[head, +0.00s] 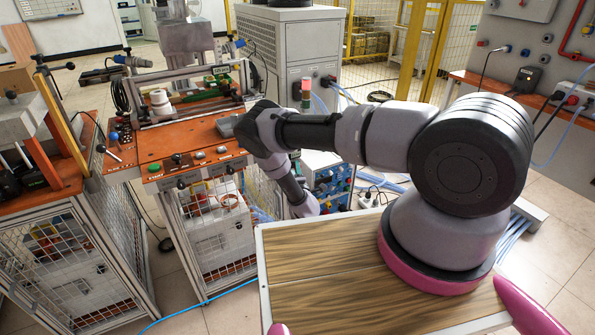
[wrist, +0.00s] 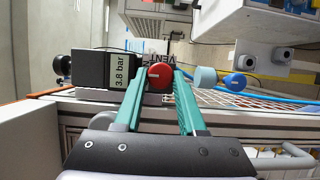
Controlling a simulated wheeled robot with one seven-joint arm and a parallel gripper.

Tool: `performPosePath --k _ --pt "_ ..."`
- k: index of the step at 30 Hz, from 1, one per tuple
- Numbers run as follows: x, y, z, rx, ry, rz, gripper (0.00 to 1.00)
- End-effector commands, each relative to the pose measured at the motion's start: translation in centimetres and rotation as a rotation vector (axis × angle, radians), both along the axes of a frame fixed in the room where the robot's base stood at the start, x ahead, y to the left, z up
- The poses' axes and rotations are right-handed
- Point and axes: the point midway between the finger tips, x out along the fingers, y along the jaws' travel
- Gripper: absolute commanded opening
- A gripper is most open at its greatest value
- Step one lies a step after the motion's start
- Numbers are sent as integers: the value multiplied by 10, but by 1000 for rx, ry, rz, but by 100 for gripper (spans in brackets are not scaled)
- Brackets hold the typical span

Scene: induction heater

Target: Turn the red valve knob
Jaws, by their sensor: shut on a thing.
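The red valve knob (wrist: 160,76) is round, with a pale line on its face. In the wrist view it sits beside the lettering "VENT", between the tips of my gripper's two teal fingers. My gripper (wrist: 160,80) is shut on it, with one finger on each side. In the head view the knob cannot be made out. There my arm reaches left to the right edge of the orange-topped bench (head: 150,158), and the fingers are not clearly visible.
Left of the knob in the wrist view is a black gauge box (wrist: 117,70) reading 3.8 bar. A red-topped signal light (head: 305,90) stands behind my forearm in the head view.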

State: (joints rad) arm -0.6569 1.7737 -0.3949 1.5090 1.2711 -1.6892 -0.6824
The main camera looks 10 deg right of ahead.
Motion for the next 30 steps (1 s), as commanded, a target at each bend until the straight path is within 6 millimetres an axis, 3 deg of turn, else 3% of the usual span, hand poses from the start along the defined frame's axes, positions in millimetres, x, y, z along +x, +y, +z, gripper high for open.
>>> performPosePath --k 8,9,11,23,30 --pt "0 1 0 -1 1 2 0" --pt "0 1 0 -1 1 2 51" --pt "0 1 0 -1 1 2 68" --pt "0 0 1 36 12 -1 68" --pt "2 -4 6 325 103 -8 68"
